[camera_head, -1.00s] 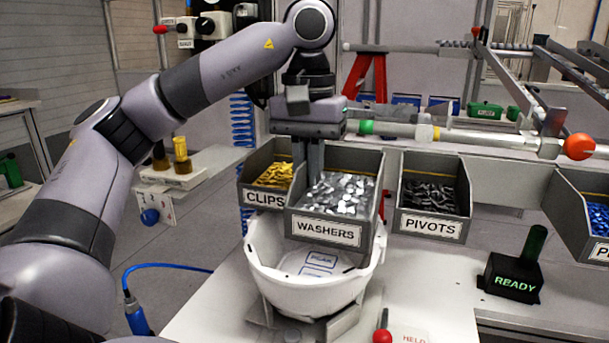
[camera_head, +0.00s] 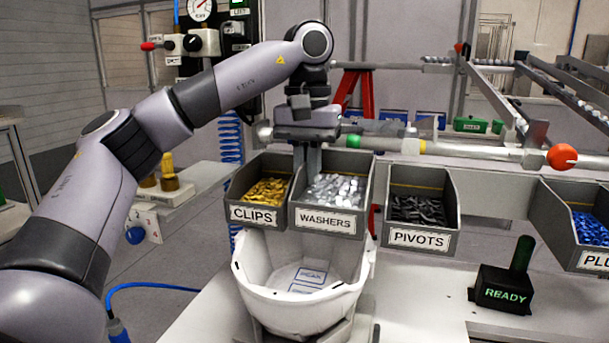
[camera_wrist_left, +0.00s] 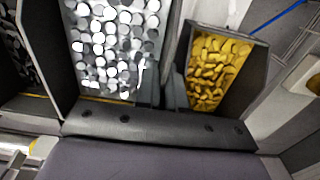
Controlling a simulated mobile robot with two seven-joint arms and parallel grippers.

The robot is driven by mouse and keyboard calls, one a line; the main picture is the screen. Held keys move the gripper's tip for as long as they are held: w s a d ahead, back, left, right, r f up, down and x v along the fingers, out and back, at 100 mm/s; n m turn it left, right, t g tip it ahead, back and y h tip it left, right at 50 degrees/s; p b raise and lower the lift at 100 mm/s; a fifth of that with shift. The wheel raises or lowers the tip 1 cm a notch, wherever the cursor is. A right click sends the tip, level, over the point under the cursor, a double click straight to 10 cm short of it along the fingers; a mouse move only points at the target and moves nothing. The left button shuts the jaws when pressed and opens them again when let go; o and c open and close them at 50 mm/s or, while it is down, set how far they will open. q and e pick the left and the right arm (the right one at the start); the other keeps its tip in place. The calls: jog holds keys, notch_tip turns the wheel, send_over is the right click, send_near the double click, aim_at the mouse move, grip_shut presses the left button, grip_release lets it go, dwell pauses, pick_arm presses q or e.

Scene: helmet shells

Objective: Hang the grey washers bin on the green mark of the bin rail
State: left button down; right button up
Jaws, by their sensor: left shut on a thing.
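The grey washers bin (camera_head: 328,222), full of silvery washers and labelled WASHERS, is upright below the bin rail (camera_head: 470,149), between the clips and pivots bins. The green mark (camera_head: 353,141) shows on the rail just above the bin's back right part. I cannot tell whether the bin's back touches the rail. My left gripper (camera_head: 307,165) points down and is shut on the bin's wall at its left back. In the left wrist view the washers (camera_wrist_left: 115,45) fill the bin beside the fingers. My right gripper is not in view.
The clips bin (camera_head: 252,214) is close at the left of the washers bin. The pivots bin (camera_head: 420,238) hangs to the right, with a gap. A white helmet shell (camera_head: 300,310) stands below. A READY box (camera_head: 503,291) and a bin of blue parts (camera_head: 592,230) are farther right.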

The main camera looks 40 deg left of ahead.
pick_arm(q)
jog(key=shift+w+a, duration=0.3)
jog(key=shift+w, duration=0.2)
jog(key=shift+w+a+p, duration=0.35)
jog(key=shift+w+p, duration=0.1)
jog(key=shift+w, duration=0.2)
jog(key=shift+w+a+p, duration=0.35)
jog(key=shift+w+p, duration=0.1)
jog(key=shift+w, duration=0.2)
jog(key=shift+f+b, duration=0.5)
jog(key=shift+f, duration=0.6)
jog(key=c, duration=1.2)
grip_release()
jog(key=shift+o, duration=0.2)
notch_tip(320, 180, up, 5)
jog(key=shift+f+p, duration=0.1)
jog(key=shift+p, duration=0.4)
jog(key=shift+r, duration=1.1)
